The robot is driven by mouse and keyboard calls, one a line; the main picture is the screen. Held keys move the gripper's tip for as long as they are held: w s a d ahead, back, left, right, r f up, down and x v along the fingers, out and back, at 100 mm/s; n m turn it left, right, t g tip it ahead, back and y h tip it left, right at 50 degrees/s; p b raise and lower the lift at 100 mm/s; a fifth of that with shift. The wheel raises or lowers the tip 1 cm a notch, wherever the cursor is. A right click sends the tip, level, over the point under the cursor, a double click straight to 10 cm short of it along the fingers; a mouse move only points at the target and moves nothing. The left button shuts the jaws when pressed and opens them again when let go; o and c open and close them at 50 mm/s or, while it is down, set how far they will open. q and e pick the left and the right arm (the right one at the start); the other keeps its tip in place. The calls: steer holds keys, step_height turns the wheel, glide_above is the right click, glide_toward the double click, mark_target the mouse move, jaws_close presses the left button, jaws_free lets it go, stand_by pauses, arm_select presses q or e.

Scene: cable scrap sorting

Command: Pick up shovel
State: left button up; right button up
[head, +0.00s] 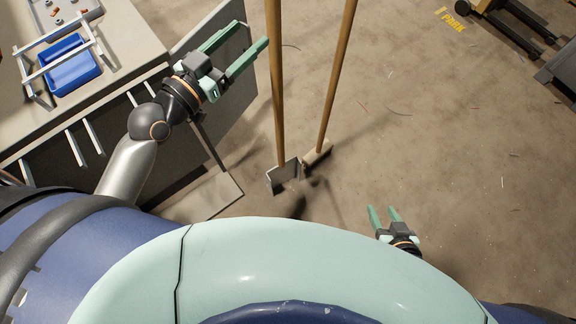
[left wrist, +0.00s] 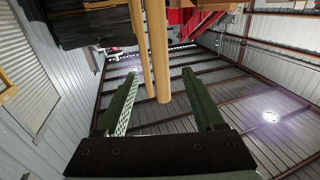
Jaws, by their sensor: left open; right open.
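The shovel has a grey metal pan (head: 284,176) on the floor and a wooden handle (head: 276,85) rising past the top edge of the head view. A second wooden pole (head: 337,75) with a broom-like head (head: 317,154) stands close to its right. My left gripper (head: 251,33) is open and empty, its fingertips just left of the shovel handle. In the left wrist view, two wooden poles show ahead of the open fingers (left wrist: 160,84); the thicker, nearer one (left wrist: 157,50) appears to be the shovel handle. My right gripper (head: 382,207) is open and empty at lower right.
A workbench (head: 120,80) with a blue bin (head: 72,68) and white frame stands at left. A dark grey panel (head: 235,100) lies between it and the shovel. A pallet jack (head: 510,25) is at upper right. The floor at right is mostly clear, with small scraps.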

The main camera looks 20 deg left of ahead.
mark_target(268, 17)
arm_select(q)
steer(key=p+x, duration=0.1)
steer(key=x, duration=1)
steer(key=shift+w+d+p, duration=0.15)
steer(key=shift+w+p, duration=0.15)
jaws_close()
stand_by(1.0)
steer(key=shift+r, duration=0.2)
